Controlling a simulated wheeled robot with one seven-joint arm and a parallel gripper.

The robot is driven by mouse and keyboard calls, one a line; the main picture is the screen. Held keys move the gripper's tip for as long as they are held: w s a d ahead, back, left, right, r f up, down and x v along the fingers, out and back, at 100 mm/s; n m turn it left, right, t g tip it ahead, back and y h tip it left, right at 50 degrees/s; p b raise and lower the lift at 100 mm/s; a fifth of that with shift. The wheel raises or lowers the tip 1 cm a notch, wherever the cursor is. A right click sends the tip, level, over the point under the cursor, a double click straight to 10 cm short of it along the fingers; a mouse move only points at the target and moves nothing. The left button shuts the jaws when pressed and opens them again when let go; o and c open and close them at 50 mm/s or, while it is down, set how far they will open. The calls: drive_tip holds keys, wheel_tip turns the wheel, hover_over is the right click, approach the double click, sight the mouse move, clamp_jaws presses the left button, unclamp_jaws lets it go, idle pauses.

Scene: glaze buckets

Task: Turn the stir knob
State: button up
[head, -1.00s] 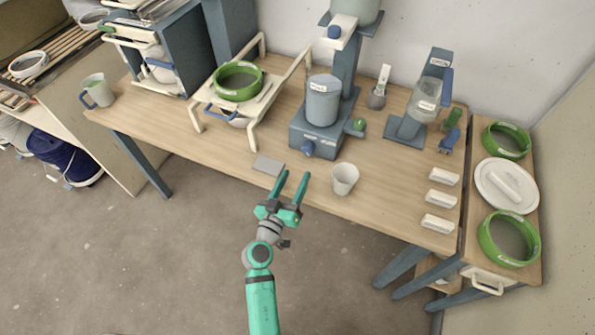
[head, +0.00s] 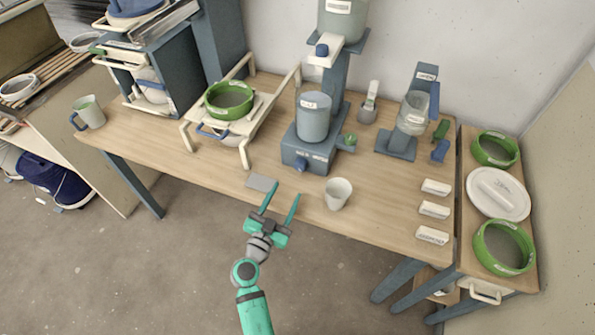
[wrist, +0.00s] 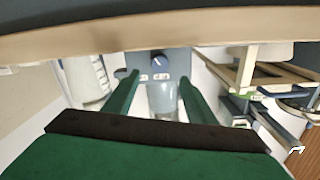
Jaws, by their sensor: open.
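The blue stir knob (head: 301,165) sits on the front face of the blue mixer base (head: 319,157), below small labels too fine to read. In the wrist view, which looks upside down, the knob (wrist: 159,60) shows on the base between my fingers. A grey-blue pot (head: 313,118) stands on the base.
A white cup (head: 339,194) stands right of the knob, near the front edge. A flat grey block (head: 262,183) lies left, close to my fingertips. A cream rack (head: 246,151) holding a green-rimmed sieve (head: 229,101) stands further left. A green knob (head: 349,140) is on the mixer's right side.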

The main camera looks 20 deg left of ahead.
sight(299, 168)
drive_tip(key=w, duration=1.1)
drive_tip(key=shift+d, duration=0.35)
drive_tip(key=shift+s, duration=0.1)
drive_tip(key=c, duration=1)
drive_tip(key=shift+c, duration=0.2)
drive_tip(key=shift+f+n, duration=0.1)
drive_tip(key=shift+n, duration=2.6)
drive_tip(key=shift+n, duration=0.3)
